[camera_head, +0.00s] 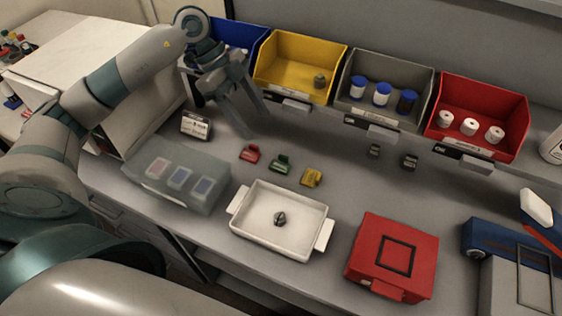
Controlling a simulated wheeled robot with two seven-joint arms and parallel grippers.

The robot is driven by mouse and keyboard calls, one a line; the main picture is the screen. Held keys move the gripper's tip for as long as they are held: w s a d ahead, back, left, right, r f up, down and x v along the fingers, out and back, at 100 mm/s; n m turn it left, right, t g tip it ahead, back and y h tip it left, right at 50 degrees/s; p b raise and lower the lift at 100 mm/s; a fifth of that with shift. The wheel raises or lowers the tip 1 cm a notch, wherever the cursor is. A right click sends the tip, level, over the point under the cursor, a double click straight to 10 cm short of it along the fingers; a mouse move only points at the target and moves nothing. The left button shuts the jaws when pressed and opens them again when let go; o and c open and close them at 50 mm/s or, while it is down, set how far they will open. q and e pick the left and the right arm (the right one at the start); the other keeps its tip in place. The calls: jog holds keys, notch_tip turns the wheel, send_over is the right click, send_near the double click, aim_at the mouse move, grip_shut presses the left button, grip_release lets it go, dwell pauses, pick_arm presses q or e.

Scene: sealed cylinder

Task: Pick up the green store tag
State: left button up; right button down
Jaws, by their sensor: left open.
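The green store tag (281,164) lies on the grey worktop, between a red tag (250,154) on its left and a yellow tag (312,177) on its right. My left gripper (256,128) is open and empty, its fingers pointing down in front of the blue and yellow bins. It is behind and a little left of the green tag, apart from it. My right gripper is not in view.
A white tray (258,246) holding a small dark part stands in front of the tags. A clear box (150,170) is at left, a red box (417,236) at right. Blue (247,32), yellow (275,82), grey (417,90) and red (512,110) bins line the back.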

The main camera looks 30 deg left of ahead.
aim_at(284, 166)
pick_arm(q)
jog(key=p+x, duration=0.2)
jog(key=x, duration=0.5)
jog(key=shift+d+f, duration=0.2)
jog(key=shift+f, duration=0.25)
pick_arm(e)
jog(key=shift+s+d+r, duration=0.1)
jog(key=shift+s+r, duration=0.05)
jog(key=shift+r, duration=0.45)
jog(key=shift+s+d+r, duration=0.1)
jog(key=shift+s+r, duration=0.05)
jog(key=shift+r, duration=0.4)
pick_arm(q)
jog(key=shift+d+f+p, duration=0.3)
jog(key=shift+f+p, duration=0.1)
jog(key=shift+p, duration=0.1)
jog(key=p+x, duration=0.1)
jog(key=x, duration=0.2)
jog(key=shift+d+f+p, duration=0.2)
jog(key=shift+f+p, duration=0.1)
jog(key=shift+f, duration=0.3)
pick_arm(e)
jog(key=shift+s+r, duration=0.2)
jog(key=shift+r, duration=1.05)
